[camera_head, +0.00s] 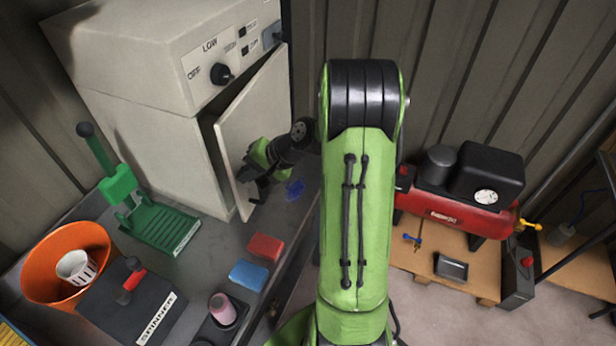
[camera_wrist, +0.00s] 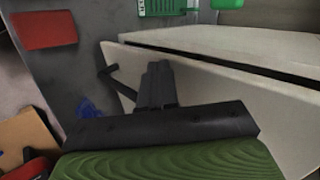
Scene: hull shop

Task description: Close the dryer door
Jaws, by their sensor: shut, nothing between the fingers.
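The dryer (camera_head: 160,120) is a cream box with a dial and switches on its top panel. It stands at the back left of the dark bench. Its door (camera_head: 262,110) is partly open, with a dark gap along the left edge. In the wrist view the door (camera_wrist: 285,125) stands apart from the dryer body (camera_wrist: 240,45), with a dark gap between them. My gripper (camera_head: 250,183) is at the door's outer face, near its lower free edge. Its fingers (camera_wrist: 158,75) are shut and empty, close against the door; I cannot tell whether they touch.
A green press (camera_head: 160,225), an orange bucket (camera_head: 45,265), a spinner (camera_head: 135,300), a red block (camera_head: 265,247) and a blue block (camera_head: 248,275) sit on the bench (camera_head: 215,255). A red compressor (camera_head: 455,205) stands on a pallet at right.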

